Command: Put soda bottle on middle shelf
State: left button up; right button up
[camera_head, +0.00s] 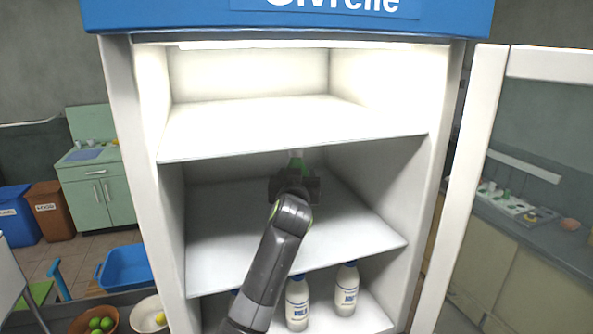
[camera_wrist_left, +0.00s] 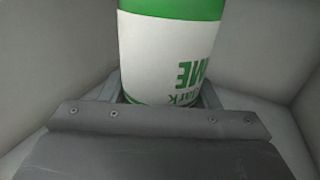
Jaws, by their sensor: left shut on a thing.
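The soda bottle (camera_head: 296,155) is mostly hidden behind my left gripper (camera_head: 295,182) in the head view, where only its green and white top shows. In the left wrist view, the soda bottle (camera_wrist_left: 165,55) has a white label with green bands and upside-down lettering, and it stands between the fingers. My left gripper is shut on it, inside the compartment above the middle shelf (camera_head: 225,240) of the white cabinet. The bottle's base is hidden, so I cannot tell whether it touches the shelf. My right gripper is not in view.
The top shelf (camera_head: 290,125) is empty and lies close above the bottle. Milk bottles (camera_head: 297,303) stand on the lower shelf. The cabinet's glass door (camera_head: 470,190) is open to the right. The middle shelf is clear on both sides of my gripper.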

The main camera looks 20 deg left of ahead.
pick_arm(q)
jog(key=shift+f, duration=0.2)
jog(key=o, duration=1.3)
jog(key=shift+r, duration=0.15)
jog(key=shift+b+v, duration=3.2)
jog(key=shift+v, duration=2.9)
